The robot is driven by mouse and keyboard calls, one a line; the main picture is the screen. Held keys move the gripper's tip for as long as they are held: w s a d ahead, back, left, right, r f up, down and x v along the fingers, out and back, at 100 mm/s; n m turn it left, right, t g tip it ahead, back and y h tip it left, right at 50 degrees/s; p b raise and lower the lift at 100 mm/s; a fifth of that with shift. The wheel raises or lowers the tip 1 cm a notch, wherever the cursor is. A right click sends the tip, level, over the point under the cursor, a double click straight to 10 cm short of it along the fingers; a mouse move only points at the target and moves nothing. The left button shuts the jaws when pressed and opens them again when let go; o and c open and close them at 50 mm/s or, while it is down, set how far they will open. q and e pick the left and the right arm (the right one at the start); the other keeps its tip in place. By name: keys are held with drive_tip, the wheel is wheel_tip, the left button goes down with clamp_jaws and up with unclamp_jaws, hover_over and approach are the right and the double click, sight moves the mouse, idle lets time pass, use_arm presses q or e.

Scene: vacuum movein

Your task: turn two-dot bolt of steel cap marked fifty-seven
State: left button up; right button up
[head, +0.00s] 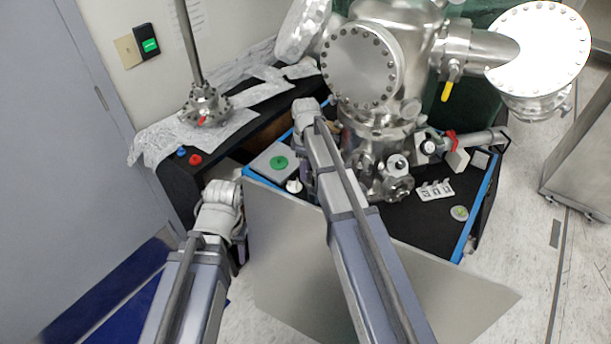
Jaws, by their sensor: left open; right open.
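Several steel caps with rings of bolts show in the head view. One large round cap (362,65) faces me on the steel chamber (410,30). A second cap (300,27) is at its upper left, and a bright one (540,48) is at the upper right. The number fifty-seven and any dots on bolts are too small to read. My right arm reaches up the middle, and its end is left of and below the facing cap. My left arm ends lower left, apart from the chamber. I see no fingers of either gripper; they seem hidden behind the arms.
The chamber stands on a black-topped table (430,225) with blue edges. A box with a green disc (279,162) and small white parts (435,190) lie on it. A yellow-handled valve (447,91) hangs at right. A bare grey panel (280,250) stands in front.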

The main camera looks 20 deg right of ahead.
drive_tip(key=shift+f, duration=0.1)
clamp_jaws()
idle(0.4)
